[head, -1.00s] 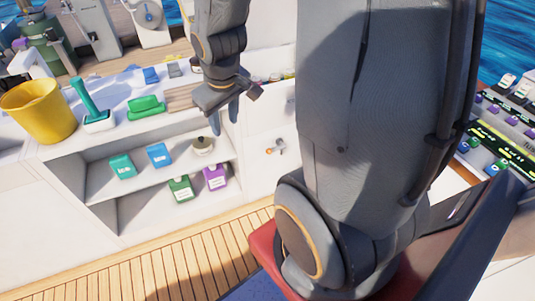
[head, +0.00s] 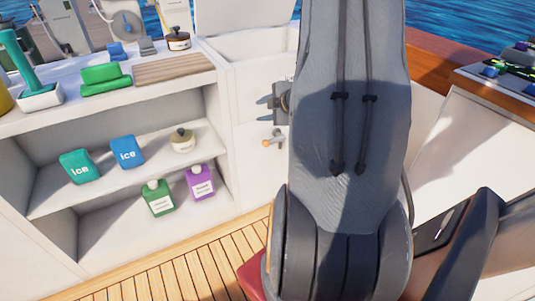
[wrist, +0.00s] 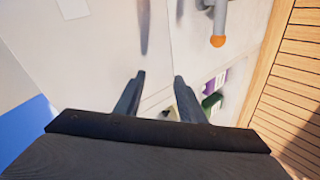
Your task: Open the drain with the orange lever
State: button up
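The drain lever with an orange tip (head: 267,143) sits on a grey fitting low on the white front panel, left of my arm in the head view. In the wrist view the orange tip (wrist: 217,41) is at the upper right, on a grey metal piece (wrist: 219,14). My gripper (head: 267,108) is just above the lever in the head view, its fingers pointing left. In the wrist view my gripper (wrist: 158,92) is open, with nothing between its fingers. The lever lies outside the fingers, to their right, apart from them. My arm hides part of the panel.
Left of the panel are open shelves (head: 110,193) with ice packs, a round pot and green and purple bottles. Above the panel is an open white compartment (head: 262,45) with a raised lid. A wooden board (head: 172,68) lies on the counter. Plank floor (head: 190,262) is below.

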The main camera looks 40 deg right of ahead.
aim_at(273, 142)
jog(key=s+d+f+n+t+y+b, duration=0.2)
jog(key=s+d+f+n+b, duration=0.1)
jog(key=f+b, duration=0.45)
jog(key=s+d+f+n+t+y+b, duration=0.1)
jog(key=s+d+f+n+t+b, duration=0.2)
jog(key=f+b, duration=0.45)
jog(key=shift+f+b+x, duration=0.2)
jog(key=shift+b+x, duration=0.1)
jog(key=shift+x, duration=0.95)
jog(key=shift+f+b+x, duration=0.15)
jog(key=shift+b+x, duration=0.1)
jog(key=shift+x, duration=1)
jog(key=shift+f+b+x, duration=0.2)
jog(key=shift+b+x, duration=0.1)
jog(key=shift+x, duration=1)
jog(key=shift+s, duration=0.1)
grip_shut()
